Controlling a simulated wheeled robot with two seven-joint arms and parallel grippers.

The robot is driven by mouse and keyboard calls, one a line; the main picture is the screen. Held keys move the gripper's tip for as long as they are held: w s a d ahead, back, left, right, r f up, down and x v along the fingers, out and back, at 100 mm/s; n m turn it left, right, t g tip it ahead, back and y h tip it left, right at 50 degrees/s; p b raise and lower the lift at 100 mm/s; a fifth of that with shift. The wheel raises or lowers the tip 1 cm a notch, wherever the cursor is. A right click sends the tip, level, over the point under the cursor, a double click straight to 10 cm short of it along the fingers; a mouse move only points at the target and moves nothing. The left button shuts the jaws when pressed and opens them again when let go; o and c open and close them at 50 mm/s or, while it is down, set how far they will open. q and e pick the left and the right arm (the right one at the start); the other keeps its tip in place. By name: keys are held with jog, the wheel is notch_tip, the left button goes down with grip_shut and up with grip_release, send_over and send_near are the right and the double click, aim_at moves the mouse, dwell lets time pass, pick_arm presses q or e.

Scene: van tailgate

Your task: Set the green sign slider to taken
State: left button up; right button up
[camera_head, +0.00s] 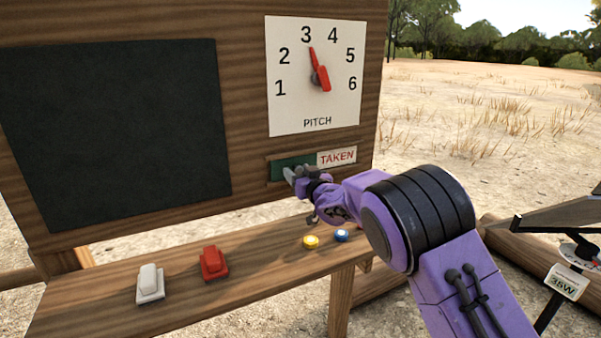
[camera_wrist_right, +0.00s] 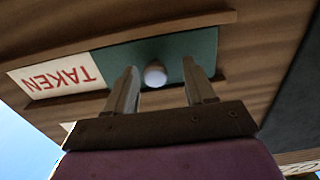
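The green sign slider (camera_head: 289,165) sits in a wooden track on the board, below the pitch dial. The white TAKEN label (camera_head: 337,157) shows uncovered to its right. In the right wrist view the green slider (camera_wrist_right: 185,52) carries a round white knob (camera_wrist_right: 155,75), and the TAKEN label (camera_wrist_right: 58,76) appears upside down at the left. My right gripper (camera_head: 294,173) is at the slider. In the wrist view its two fingers (camera_wrist_right: 160,90) are apart, one on each side of the knob, with visible gaps. My left gripper is not in view.
The pitch dial (camera_head: 313,100) with a red pointer is above the slider. A dark panel (camera_head: 115,130) fills the board's left. The shelf (camera_head: 180,297) below holds a white switch (camera_head: 149,284), a red switch (camera_head: 213,263), and yellow (camera_head: 311,242) and blue (camera_head: 342,236) buttons.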

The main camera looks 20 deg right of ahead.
jog(key=shift+s+d, duration=0.1)
jog(key=shift+s, duration=0.2)
jog(key=s+b, duration=0.3)
jog(key=s, duration=0.6)
jog(key=shift+s+d, duration=0.2)
jog(key=shift+s, duration=0.2)
